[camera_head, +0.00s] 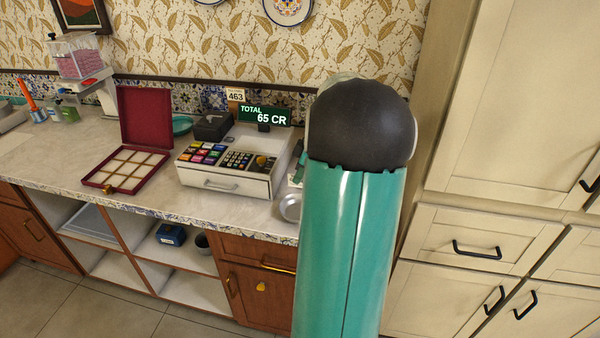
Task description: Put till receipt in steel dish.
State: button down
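The steel dish (290,208) is a small, round, shiny dish near the counter's front edge, right of the till. My own arm hides its right side. The white till (225,188) stands on the counter with coloured keys and a green display (264,116) reading "TOTAL 65 CR". I cannot make out a till receipt; my large teal and black arm covers the counter to the right of the till. My gripper cannot be made out behind the arm, so what it holds does not show.
An open dark red box (146,120) with pale compartments sits left of the till. A dark grey box (213,126) and a teal plate (182,125) are behind. Bare counter (60,160) lies at left. Tall cream cupboards (510,100) stand close on the right.

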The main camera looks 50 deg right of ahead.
notch_tip(320, 180, down, 2)
jog(key=shift+f, duration=3.2)
jog(key=c, duration=1.2)
grip_release()
jog(key=shift+c, duration=0.2)
jog(key=shift+r, duration=3.5)
